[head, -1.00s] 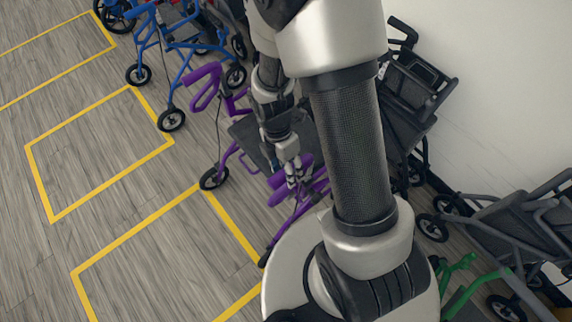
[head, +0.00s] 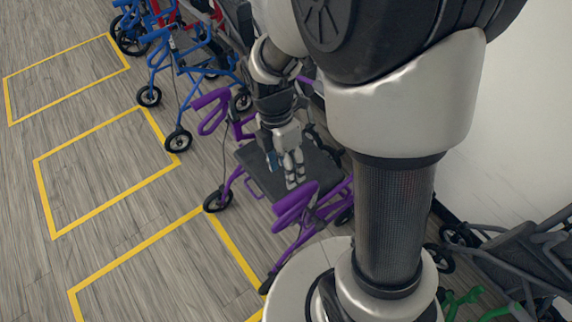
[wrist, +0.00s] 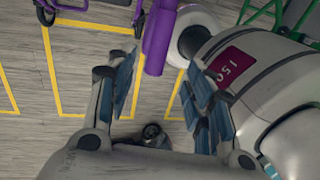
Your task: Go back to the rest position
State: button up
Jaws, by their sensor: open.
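My gripper (head: 283,172) is open and empty. In the head view it hangs over the dark seat of the purple rollator (head: 228,188), between its two purple handles. In the wrist view the two fingers of my gripper (wrist: 158,95) stand wide apart. A purple handle (wrist: 158,40) shows beyond the gap between them, with nothing held. My arm reaches up and across the head view from my base, hiding part of the rollator's far side.
Blue rollators (head: 180,70) stand in the row behind. A dark grey rollator (head: 520,260) and a green frame (head: 460,300) are at lower right, near the white wall (head: 520,120). The grey floor (head: 60,255) with yellow outlined bays (head: 100,210) is clear at left.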

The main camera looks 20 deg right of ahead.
dwell(0.4)
jog(key=s+r+m+t, duration=0.3)
jog(key=s+r+m, duration=0.2)
jog(key=r+m, duration=0.3)
jog(key=s+r+m+t, duration=0.3)
jog(key=s+r+m, duration=0.3)
jog(key=r+m, duration=0.3)
jog(key=m, duration=0.4)
jog(key=shift+d+r+m+t+y, duration=0.15)
jog(key=shift+d+m+t+y, duration=0.15)
jog(key=shift+d+t, duration=0.1)
